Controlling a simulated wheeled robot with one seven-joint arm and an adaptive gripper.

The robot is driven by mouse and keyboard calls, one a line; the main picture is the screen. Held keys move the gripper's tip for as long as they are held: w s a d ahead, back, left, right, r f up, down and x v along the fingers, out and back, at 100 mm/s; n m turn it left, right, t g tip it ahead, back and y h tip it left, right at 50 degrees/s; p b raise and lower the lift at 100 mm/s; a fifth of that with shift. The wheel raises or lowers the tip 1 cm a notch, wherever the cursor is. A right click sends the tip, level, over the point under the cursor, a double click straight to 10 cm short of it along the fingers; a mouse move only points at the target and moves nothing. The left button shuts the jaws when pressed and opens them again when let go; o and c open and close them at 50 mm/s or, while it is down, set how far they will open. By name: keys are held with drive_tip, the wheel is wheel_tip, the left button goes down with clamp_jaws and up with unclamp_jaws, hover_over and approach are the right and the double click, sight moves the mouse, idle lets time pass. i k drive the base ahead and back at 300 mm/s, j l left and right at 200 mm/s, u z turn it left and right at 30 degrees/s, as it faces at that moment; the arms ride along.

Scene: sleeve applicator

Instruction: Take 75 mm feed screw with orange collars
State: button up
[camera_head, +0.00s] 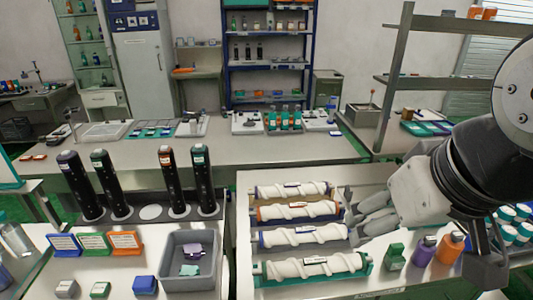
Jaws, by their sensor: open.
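The feed screw with orange collars (298,211) lies in the second row from the back on the right-hand bench. It is white and spiral, with an orange end at the left and a small label on top. My gripper (356,216) is open, just right of the right ends of the middle screws, with its fingers pointing left toward them. It holds nothing that I can see. The fingers partly cover that end of the rack, so I cannot tell whether they touch a screw.
A grey bin (166,284) is at left.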

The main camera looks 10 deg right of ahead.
sight(299, 209)
drive_tip(key=i, duration=0.35)
drive_tip(key=l+z, duration=0.1)
drive_tip(key=z, duration=0.3)
drive_tip(key=j+z, duration=0.1)
drive_tip(key=z, duration=0.35)
